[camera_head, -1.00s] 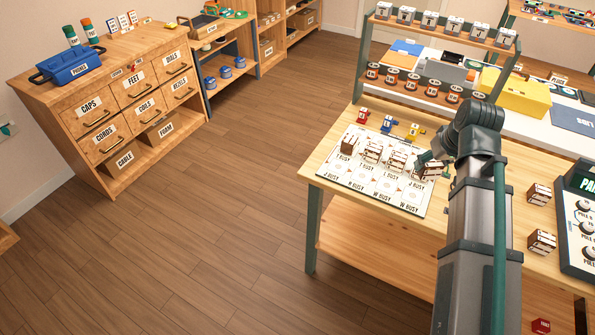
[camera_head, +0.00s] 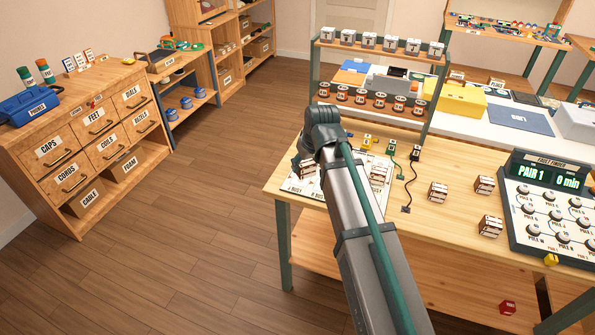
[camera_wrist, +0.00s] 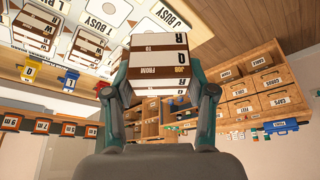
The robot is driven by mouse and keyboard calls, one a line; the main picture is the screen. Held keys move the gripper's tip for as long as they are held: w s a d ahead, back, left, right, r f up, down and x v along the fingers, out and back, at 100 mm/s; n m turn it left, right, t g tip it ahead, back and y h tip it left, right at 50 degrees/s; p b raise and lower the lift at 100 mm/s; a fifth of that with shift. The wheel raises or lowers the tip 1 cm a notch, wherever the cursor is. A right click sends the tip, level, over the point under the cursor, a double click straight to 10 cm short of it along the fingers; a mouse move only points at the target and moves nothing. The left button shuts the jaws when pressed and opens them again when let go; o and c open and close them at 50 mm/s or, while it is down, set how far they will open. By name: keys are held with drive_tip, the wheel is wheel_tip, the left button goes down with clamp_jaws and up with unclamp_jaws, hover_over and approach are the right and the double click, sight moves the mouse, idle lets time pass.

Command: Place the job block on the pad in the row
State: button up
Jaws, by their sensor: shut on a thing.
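In the wrist view my gripper (camera_wrist: 158,91) is shut on the job block (camera_wrist: 158,52), a brown and white block with the letters Q and R and the words FROM, TO and JOB. The white row board (camera_wrist: 136,12), with pads marked BUSY, is at the top left of that view, apart from the held block. Other brown and white blocks (camera_wrist: 87,46) stand on it. In the head view the board (camera_head: 312,187) is partly covered by my arm, and a block (camera_head: 378,172) shows at its right end.
Three loose blocks stand on the table: one near the middle (camera_head: 437,192), one farther right (camera_head: 484,185), one nearer the front (camera_head: 490,227). A PAIR 1 console (camera_head: 550,210) stands at the right. Coloured plugs (camera_head: 391,147) with cords lie behind the board, before a shelf (camera_head: 375,105).

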drive_tip(key=w+f, duration=0.2)
drive_tip(key=w+a+f+p, duration=0.1)
drive_tip(key=w, duration=0.1)
drive_tip(key=w+f, duration=0.2)
drive_tip(key=shift+w+a+f+p, duration=0.3)
drive_tip(key=shift+w+a, duration=0.05)
drive_tip(key=shift+w, duration=0.05)
drive_tip(key=shift+w+a+f, duration=0.1)
drive_tip(key=shift+w+f, duration=0.3)
drive_tip(key=shift+f, duration=0.2)
drive_tip(key=shift+d+p+x, duration=0.2)
drive_tip(key=shift+p+x, duration=0.5)
drive_tip(key=shift+x, duration=0.55)
drive_tip(key=shift+s+f, duration=0.15)
drive_tip(key=shift+f, duration=0.6)
drive_tip(key=shift+f, duration=0.1)
drive_tip(key=o, duration=1.2)
drive_tip(key=shift+c, duration=0.2)
drive_tip(key=b+v, duration=0.1)
drive_tip(key=v, duration=1.1)
drive_tip(key=shift+b, duration=0.4)
